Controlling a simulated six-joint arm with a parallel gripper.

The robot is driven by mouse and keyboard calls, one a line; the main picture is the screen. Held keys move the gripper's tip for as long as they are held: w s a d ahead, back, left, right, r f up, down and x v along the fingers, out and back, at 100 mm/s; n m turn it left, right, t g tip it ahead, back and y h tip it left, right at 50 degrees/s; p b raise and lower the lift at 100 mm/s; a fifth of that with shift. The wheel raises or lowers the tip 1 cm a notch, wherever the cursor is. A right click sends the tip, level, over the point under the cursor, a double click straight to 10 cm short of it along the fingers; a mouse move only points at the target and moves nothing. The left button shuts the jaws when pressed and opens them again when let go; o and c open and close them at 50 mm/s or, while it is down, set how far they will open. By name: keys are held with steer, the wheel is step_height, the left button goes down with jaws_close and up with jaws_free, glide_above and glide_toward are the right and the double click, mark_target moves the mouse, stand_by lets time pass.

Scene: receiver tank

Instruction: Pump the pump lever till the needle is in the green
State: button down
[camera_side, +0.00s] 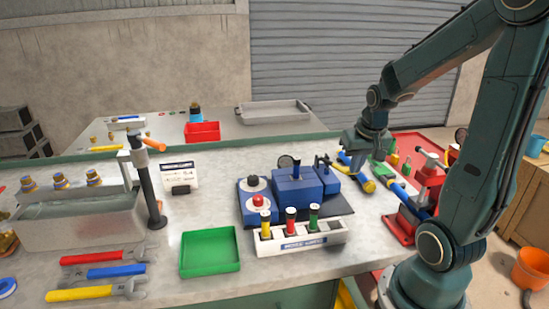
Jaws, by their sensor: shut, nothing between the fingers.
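A blue unit (298,187) stands on a dark base plate on the bench. A round gauge (287,161) rises from its middle block; its face is too small and dark to read the needle or any green band. A short black upright part (322,161) stands on its right block. A bar with a yellow end (366,184) lies just right of the unit; I cannot tell whether this is the pump lever. My gripper (354,165) points down above this bar, shut and empty. Whether it touches the bar cannot be told.
A white rack (300,241) with yellow, red and green handles stands in front of the unit. A green tray (210,252) and wrenches (103,272) lie left. A red vise (428,180) stands right, close to my arm. A metal tank (80,222) is far left.

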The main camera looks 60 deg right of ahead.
steer(key=s+a+r, duration=0.4)
steer(key=r, duration=0.2)
steer(key=shift+r, duration=0.35)
stand_by(1.0)
steer(key=w+d+r, duration=0.7)
steer(key=r, duration=0.3)
steer(key=shift+w, duration=0.15)
steer(key=shift+d, duration=0.1)
stand_by(0.4)
steer(key=shift+s+a+f+x, duration=0.15)
steer(key=shift+s+a+x, duration=0.2)
steer(key=shift+x, duration=1.75)
steer(key=shift+s+a+f+x, duration=0.15)
steer(key=shift+s+a+x, duration=0.2)
steer(key=shift+x, duration=1.75)
steer(key=shift+s+a+f+x, duration=0.15)
steer(key=shift+s+a+x, duration=0.2)
steer(key=shift+x, duration=1.75)
steer(key=shift+f, duration=0.1)
